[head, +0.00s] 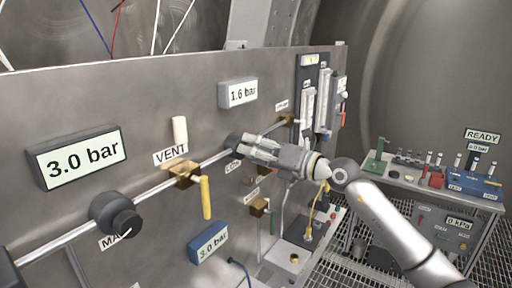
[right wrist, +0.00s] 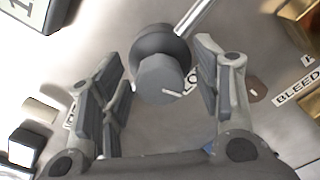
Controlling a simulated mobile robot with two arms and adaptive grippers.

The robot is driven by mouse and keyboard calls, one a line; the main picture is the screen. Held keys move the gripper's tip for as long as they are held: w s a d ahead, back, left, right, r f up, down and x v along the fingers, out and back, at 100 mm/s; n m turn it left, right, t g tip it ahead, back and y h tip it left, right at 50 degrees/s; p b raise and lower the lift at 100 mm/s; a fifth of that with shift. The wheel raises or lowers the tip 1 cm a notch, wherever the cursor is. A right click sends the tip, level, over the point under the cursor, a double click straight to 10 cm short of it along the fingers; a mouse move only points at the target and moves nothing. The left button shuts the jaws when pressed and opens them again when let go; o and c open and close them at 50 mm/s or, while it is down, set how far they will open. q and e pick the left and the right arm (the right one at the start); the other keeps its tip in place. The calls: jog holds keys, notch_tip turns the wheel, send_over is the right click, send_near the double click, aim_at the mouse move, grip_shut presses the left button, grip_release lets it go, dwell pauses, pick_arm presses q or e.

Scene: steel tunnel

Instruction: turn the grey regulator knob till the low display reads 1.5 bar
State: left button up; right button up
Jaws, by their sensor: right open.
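The grey regulator knob (right wrist: 160,78) sits on the panel's pipe, with a white mark on its front face. In the head view the knob (head: 236,140) is partly hidden behind my right gripper (head: 258,150). In the right wrist view my right gripper (right wrist: 158,72) is open, with one finger on each side of the knob and a visible gap on both sides. A partly hidden label beside the knob starts with LO. The low display (head: 238,94) above it reads 1.6 bar. My left gripper is not in view.
A second knob (head: 116,214) and a display (head: 77,157) reading 3.0 bar are at the left. A VENT valve with a yellow handle (head: 206,198) stands out from the panel. A blue display (head: 208,243) is below. A bench (head: 400,180) with instruments stands at the right.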

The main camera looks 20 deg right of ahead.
jog(key=c, duration=1)
jog(key=shift+f+n+b, duration=0.15)
jog(key=shift+n+b, duration=0.55)
jog(key=shift+b, duration=0.1)
jog(key=shift+c, duration=0.2)
jog(key=shift+n, duration=0.3)
jog(key=o, duration=1)
jog(key=shift+o, duration=0.2)
jog(key=shift+s, duration=0.1)
